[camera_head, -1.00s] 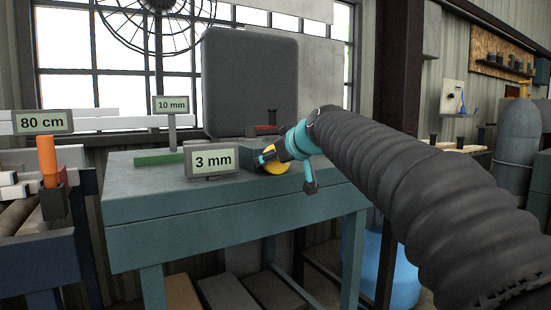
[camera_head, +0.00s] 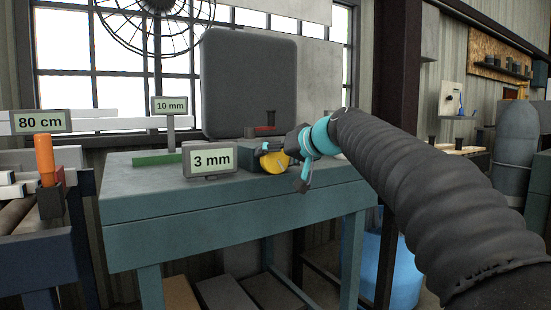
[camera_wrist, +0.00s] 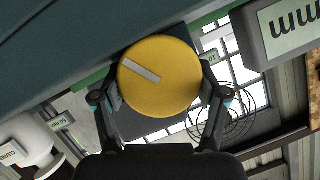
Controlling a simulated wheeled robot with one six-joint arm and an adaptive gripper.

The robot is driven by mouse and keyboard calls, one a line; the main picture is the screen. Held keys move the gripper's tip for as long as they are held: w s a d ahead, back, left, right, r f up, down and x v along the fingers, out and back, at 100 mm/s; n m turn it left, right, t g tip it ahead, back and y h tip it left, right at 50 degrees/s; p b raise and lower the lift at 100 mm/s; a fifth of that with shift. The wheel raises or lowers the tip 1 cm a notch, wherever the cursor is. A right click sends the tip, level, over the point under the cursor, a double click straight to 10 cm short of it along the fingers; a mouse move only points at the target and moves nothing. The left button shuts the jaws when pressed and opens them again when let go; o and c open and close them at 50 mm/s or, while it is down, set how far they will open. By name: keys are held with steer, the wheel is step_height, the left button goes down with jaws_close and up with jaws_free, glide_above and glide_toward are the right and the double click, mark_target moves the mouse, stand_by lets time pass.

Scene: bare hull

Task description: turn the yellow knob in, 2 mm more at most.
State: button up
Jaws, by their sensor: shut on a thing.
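The yellow knob (camera_head: 274,162) is on a small dark device on the teal bench, its round face partly visible in the head view. In the wrist view the knob (camera_wrist: 160,78) fills the middle, with a pale slanted bar on its face. My gripper (camera_wrist: 160,88) has one finger at each side of the knob's rim and is shut on it. In the head view my gripper (camera_head: 292,150) is at the knob's upper right and hides part of the device. The display (camera_head: 210,160) left of the knob reads 3 mm.
A smaller sign (camera_head: 171,105) behind reads 10 mm, above a green strip (camera_head: 160,158). A large dark panel (camera_head: 249,83) stands behind the device. Another stand at the left has a sign (camera_head: 40,121) reading 80 cm and an orange handle (camera_head: 45,158). The bench (camera_head: 150,185) is bare in front.

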stand_by(0.4)
steer(key=o, duration=1.2)
steer(key=v, duration=1.2)
